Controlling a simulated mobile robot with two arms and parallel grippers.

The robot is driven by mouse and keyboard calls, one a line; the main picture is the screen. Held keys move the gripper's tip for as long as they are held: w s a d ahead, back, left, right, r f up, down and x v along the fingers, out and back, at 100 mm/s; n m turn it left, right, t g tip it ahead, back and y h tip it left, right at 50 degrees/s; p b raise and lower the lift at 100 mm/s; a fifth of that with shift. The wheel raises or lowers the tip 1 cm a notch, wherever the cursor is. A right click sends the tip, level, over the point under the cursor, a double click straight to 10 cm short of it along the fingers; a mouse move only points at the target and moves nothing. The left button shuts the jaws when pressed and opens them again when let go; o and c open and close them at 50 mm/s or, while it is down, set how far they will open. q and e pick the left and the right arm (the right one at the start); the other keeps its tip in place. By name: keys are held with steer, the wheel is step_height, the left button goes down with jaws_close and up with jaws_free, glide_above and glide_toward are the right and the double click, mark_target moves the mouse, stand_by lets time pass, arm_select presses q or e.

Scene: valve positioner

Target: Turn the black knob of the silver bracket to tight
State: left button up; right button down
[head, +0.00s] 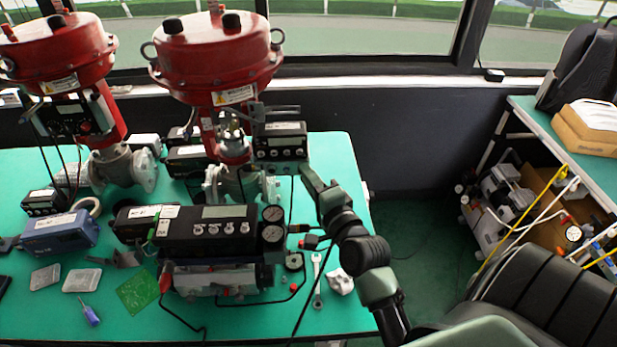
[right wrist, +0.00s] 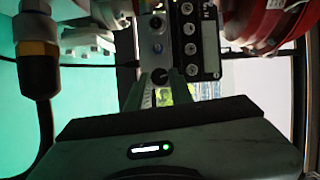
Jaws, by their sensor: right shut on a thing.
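The silver bracket (right wrist: 154,42) shows in the right wrist view as a light plate with round fittings, beside a black positioner with a row of buttons (right wrist: 189,40). The black knob (right wrist: 161,77) sits at the bracket's near end, between the two fingertips of my right gripper (right wrist: 162,84). The gripper is shut on the knob. In the head view my right gripper (head: 305,172) reaches the bracket (head: 284,167) below the black positioner (head: 280,141) on the middle red valve. The knob is hidden there, and its turn angle cannot be read. My left gripper is not in view.
Red valve actuators (head: 218,52) stand at the back of the green table (head: 112,320). A large black positioner with gauges (head: 205,232), a wrench (head: 317,282), a blue box (head: 60,232) and cables lie in front. A side bench (head: 545,125) stands at the right.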

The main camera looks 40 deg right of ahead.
steer(key=shift+f, duration=0.15)
steer(key=c, duration=1.5)
jaws_free()
steer(key=s, duration=0.2)
steer(key=s+a+b, duration=0.1)
steer(key=s, duration=0.2)
steer(key=s+b, duration=0.1)
steer(key=s, duration=0.1)
steer(key=shift+s+a+r, duration=0.15)
steer(key=shift+s+r, duration=0.05)
steer(key=shift+s, duration=0.2)
